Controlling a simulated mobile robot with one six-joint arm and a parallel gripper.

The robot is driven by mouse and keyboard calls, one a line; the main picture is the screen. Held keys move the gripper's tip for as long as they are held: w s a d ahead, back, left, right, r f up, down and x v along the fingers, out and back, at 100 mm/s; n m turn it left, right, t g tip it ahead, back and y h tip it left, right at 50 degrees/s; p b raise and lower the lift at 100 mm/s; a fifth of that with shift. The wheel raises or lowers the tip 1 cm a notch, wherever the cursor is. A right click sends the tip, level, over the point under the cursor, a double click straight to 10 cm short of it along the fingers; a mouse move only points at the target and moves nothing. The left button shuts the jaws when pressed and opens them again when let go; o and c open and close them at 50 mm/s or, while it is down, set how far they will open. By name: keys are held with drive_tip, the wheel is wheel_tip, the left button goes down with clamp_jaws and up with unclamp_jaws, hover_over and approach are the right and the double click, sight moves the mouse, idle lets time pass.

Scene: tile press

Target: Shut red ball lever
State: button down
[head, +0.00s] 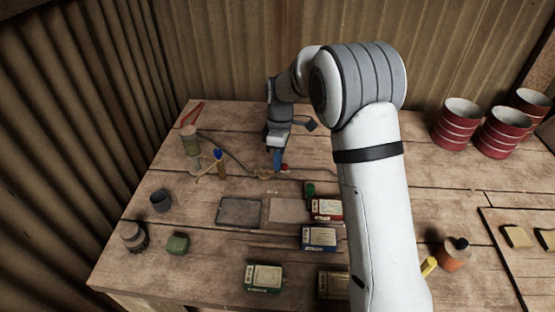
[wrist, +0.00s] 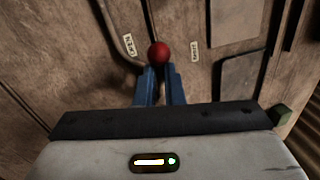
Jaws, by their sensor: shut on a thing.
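The red ball (wrist: 159,53) of the lever shows in the wrist view just beyond the tips of my gripper (wrist: 158,72). My gripper's two blue fingers are close together, shut on the lever right below the ball. In the head view my gripper (head: 277,165) points down at the table, with the red ball (head: 285,167) beside its fingertips. The lever's shaft is mostly hidden by the fingers. Two small labels, one (wrist: 129,45) left and one (wrist: 195,51) right of the ball, lie on the wood; their print is too small to read surely.
A dark plate (head: 240,212) lies in front of my gripper. Boxes, including a red one (head: 327,209), a blue one (head: 319,238) and a green one (head: 263,278), stand nearer the front. Red-striped cans (head: 460,122) stand at the right.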

drive_tip(key=m, duration=0.1)
drive_tip(key=s+m, duration=0.1)
drive_tip(key=m+b, duration=0.1)
drive_tip(key=m, duration=0.1)
drive_tip(key=shift+s+f+y, duration=0.15)
drive_tip(key=shift+s+y, duration=0.15)
drive_tip(key=shift+y, duration=0.1)
drive_tip(key=m, duration=0.1)
drive_tip(key=s+m+b, duration=0.1)
drive_tip(key=m, duration=0.1)
drive_tip(key=a+m, duration=0.1)
drive_tip(key=shift+s+m+t+y, duration=0.3)
drive_tip(key=shift+t, duration=0.1)
drive_tip(key=m, duration=0.1)
drive_tip(key=a+m, duration=0.1)
drive_tip(key=m, duration=0.1)
drive_tip(key=shift+s+m+t+b, duration=0.3)
drive_tip(key=shift+s+b, duration=0.1)
drive_tip(key=shift+s+a+m+t+y, duration=0.15)
drive_tip(key=shift+a+m, duration=0.25)
drive_tip(key=shift+m, duration=0.75)
drive_tip(key=shift+s+a+m+t+y, duration=0.15)
drive_tip(key=shift+a+m, duration=0.25)
drive_tip(key=shift+m, duration=0.75)
drive_tip(key=c, duration=1.5)
unclamp_jaws()
drive_tip(key=shift+r, duration=0.2)
